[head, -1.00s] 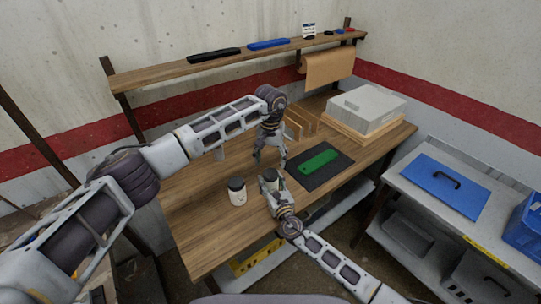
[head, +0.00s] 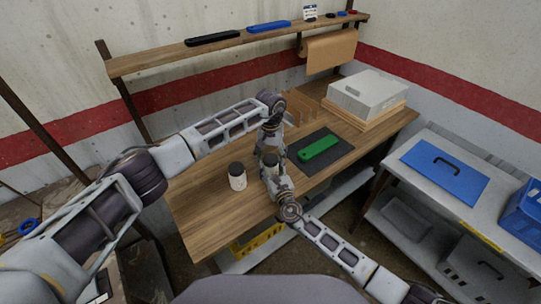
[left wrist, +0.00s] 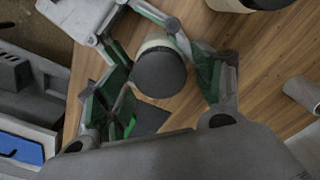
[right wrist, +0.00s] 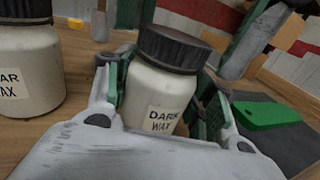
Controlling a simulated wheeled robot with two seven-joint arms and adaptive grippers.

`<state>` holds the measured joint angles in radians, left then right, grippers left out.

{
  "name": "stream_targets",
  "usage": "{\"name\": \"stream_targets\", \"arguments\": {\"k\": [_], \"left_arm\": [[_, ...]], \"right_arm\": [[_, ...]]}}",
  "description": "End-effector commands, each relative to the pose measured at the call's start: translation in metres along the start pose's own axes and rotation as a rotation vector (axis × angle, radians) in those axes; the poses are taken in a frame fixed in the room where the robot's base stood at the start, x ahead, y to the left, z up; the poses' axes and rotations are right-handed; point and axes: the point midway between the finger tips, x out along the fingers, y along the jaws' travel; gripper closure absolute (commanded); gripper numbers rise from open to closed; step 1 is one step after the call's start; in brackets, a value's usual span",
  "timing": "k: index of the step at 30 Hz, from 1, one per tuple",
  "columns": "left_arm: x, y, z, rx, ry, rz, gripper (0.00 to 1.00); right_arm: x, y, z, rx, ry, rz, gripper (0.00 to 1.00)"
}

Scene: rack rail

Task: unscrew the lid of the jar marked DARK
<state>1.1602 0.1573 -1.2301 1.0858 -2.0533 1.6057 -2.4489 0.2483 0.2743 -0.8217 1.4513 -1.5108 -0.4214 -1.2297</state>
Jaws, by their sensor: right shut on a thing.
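The jar marked DARK WAX (right wrist: 155,95) is cream with a dark ridged lid (right wrist: 174,47) and stands upright. My right gripper (right wrist: 160,100) is shut on its body, one finger on each side. My left gripper (head: 270,147) is directly above that jar. In the left wrist view the dark round lid (left wrist: 160,73) lies between the spread fingers of my left gripper (left wrist: 170,62), with gaps on both sides. The left fingers also show above and beside the lid in the right wrist view. In the head view the grippers mostly hide the jar.
A second cream jar (head: 237,178) with a dark lid stands to the left; its label is partly cut off in the right wrist view. A green object (head: 318,148) lies on a dark mat (head: 338,160). A grey box (head: 368,92) stands at the back right. The wooden bench front-left is clear.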

Motion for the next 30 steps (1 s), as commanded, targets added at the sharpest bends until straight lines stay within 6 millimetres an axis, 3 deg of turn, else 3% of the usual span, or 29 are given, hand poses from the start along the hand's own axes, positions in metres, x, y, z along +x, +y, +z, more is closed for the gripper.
{"name": "stream_targets", "arguments": {"k": [1, 11, 19, 30], "left_arm": [[-0.0001, 0.0001, 0.0, 0.0, 0.0, 0.0, 0.39], [-0.0002, 0.0, 0.0, 0.0, 0.0, -0.001, 0.8], [-0.0004, -0.0004, -0.0002, -0.064, 0.001, -0.001, 0.8], [-0.0004, -0.0006, 0.0001, -0.354, 0.0, -0.002, 0.8]], "right_arm": [[-0.0002, 0.0003, -0.0005, 0.001, 0.001, 0.001, 1.0], [-0.0002, 0.0002, -0.0005, 0.001, 0.001, 0.0, 1.0], [-0.0002, 0.0002, -0.0005, 0.001, 0.001, 0.0, 1.0], [-0.0002, 0.0001, -0.0005, 0.001, 0.001, 0.0, 1.0]]}}
